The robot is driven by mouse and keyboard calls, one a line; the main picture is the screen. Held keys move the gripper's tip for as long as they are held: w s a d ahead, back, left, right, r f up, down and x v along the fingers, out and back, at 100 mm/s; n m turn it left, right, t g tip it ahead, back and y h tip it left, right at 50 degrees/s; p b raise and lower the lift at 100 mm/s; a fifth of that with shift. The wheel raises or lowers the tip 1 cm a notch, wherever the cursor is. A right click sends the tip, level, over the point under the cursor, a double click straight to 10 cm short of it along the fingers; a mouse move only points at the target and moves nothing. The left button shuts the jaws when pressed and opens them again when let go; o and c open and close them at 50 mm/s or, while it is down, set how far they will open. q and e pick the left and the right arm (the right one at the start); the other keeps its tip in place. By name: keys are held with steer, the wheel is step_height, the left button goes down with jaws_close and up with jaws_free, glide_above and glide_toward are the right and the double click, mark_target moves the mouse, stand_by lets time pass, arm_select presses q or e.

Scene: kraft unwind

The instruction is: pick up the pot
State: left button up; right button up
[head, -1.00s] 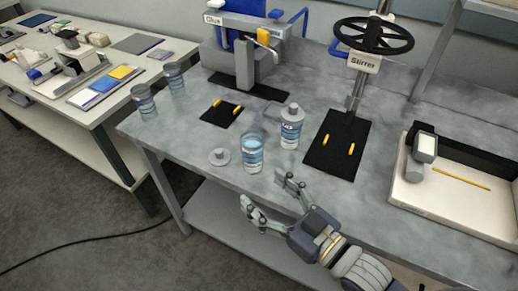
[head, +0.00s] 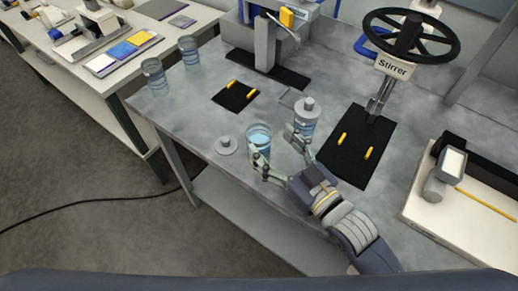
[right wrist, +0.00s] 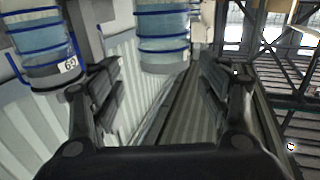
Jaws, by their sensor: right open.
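An open clear pot (head: 259,138) with blue bands and bluish contents stands upright near the bench's front edge. A similar lidded pot (head: 306,116) stands just right of and behind it. A loose grey lid (head: 226,145) lies to the left. My right gripper (head: 280,157) is open at the front of these pots, one finger overlapping the open pot, the other by the lidded pot; contact cannot be told. In the right wrist view, one banded pot (right wrist: 162,38) shows ahead between the open fingers (right wrist: 160,95), and a labelled one (right wrist: 44,48) is at the left. My left gripper is not in view.
Two more clear pots (head: 153,76) (head: 189,52) stand at the bench's back left. Black mats with yellow pegs (head: 236,97) (head: 358,148) lie on the bench. The stirrer (head: 402,66) stands behind the right mat. A white tray (head: 470,215) is at the right.

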mark_target(266, 142)
steer(key=shift+w+a+r, duration=0.1)
steer(key=shift+w+a, duration=0.2)
steer(key=shift+w, duration=0.1)
steer(key=x, duration=0.1)
steer(key=p+x, duration=0.1)
steer(key=x, duration=0.1)
steer(key=shift+a+p, duration=0.3)
steer(key=shift+a, duration=0.1)
steer(key=shift+w+a+f, duration=0.2)
steer(key=shift+w+f, duration=0.1)
steer(key=shift+w, duration=0.05)
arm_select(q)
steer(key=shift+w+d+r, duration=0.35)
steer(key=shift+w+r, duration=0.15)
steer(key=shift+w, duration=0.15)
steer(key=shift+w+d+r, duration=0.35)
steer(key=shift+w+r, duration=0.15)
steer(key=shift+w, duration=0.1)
arm_select(e)
steer(key=shift+s, duration=0.1)
steer(key=shift+c, duration=0.3)
steer(key=c, duration=1.3)
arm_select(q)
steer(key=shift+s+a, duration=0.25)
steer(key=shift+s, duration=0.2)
arm_select(e)
steer(key=shift+c, duration=0.8)
steer(key=shift+r, duration=0.1)
